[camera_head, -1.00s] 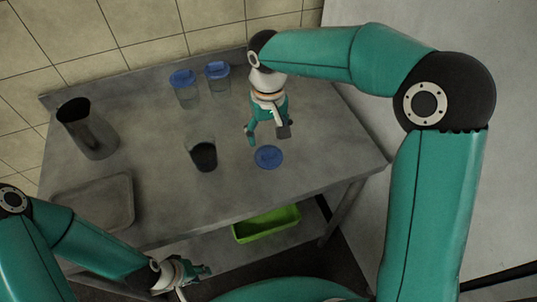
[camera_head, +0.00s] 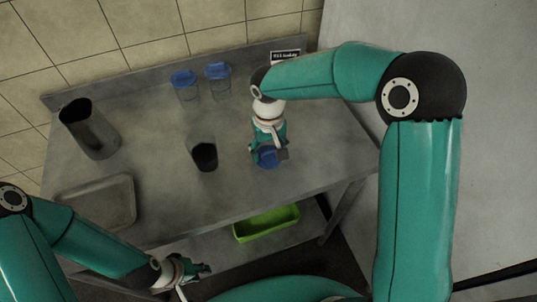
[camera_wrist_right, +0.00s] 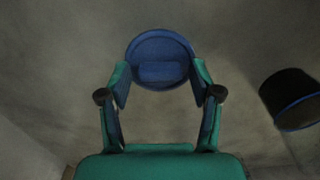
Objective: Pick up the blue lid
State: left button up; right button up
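The blue lid (camera_head: 268,157) lies on the metal table, partly hidden by my right gripper (camera_head: 269,155) in the head view. In the right wrist view the lid (camera_wrist_right: 160,58) is a round blue disc with a raised middle, just beyond and between the fingertips. My right gripper (camera_wrist_right: 160,88) is open, with one finger on each side of the lid's near part; I cannot tell whether they touch it. My left gripper (camera_head: 195,269) is low at the front of the table, away from the lid; its finger opening is too small to tell.
An open jar with dark contents (camera_head: 205,157) stands left of the lid. Two blue-lidded jars (camera_head: 185,85) (camera_head: 218,80) stand at the back. A dark pitcher (camera_head: 90,130) and grey tray (camera_head: 97,203) are at left. A green bin (camera_head: 266,223) sits below the table.

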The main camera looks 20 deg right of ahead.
jog(key=c, duration=0.4)
jog(key=shift+c, duration=0.2)
jog(key=shift+r, duration=0.15)
